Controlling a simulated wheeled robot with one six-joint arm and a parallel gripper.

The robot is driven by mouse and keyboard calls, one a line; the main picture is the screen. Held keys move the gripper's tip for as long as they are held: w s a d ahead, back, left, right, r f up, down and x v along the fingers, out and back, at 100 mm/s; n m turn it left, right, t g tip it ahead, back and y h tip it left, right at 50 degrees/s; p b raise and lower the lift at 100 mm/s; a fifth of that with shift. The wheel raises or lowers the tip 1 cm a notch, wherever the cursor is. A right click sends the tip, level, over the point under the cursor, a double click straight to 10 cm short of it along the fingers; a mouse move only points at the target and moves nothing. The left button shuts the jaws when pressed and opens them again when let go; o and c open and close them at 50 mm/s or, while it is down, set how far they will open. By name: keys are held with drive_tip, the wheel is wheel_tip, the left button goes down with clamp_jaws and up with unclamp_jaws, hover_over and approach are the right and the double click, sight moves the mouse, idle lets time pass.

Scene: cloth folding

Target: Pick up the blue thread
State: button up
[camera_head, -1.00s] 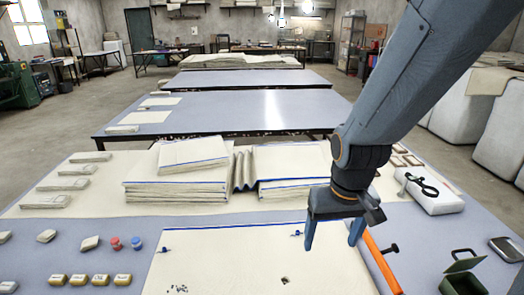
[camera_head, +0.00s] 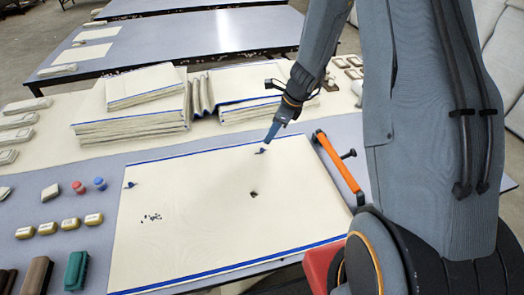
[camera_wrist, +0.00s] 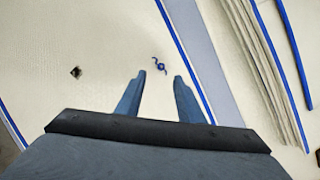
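A small blue thread (camera_head: 260,150) lies on the cream cloth (camera_head: 205,215) near its far edge. In the wrist view the same blue thread (camera_wrist: 160,65) shows just beyond and between the fingertips. My gripper (camera_head: 270,138) is low over the cloth, close to this thread. The wrist view shows my gripper (camera_wrist: 159,76) open, with two spread fingers and nothing between them. Another small blue thread piece (camera_head: 129,185) lies near the cloth's left edge. Whether the fingertips touch the cloth cannot be told.
The cloth bears a dark spot (camera_head: 254,194) and a patch of dark specks (camera_head: 151,217). An orange-handled tool (camera_head: 339,165) lies right of the cloth. Folded cloth stacks (camera_head: 130,115) stand behind.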

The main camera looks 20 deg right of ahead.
sight(262, 148)
drive_tip(key=shift+p+x, duration=0.9)
drive_tip(key=shift+x, duration=3.15)
drive_tip(key=shift+w+d, duration=0.1)
drive_tip(key=shift+w, duration=0.05)
clamp_jaws()
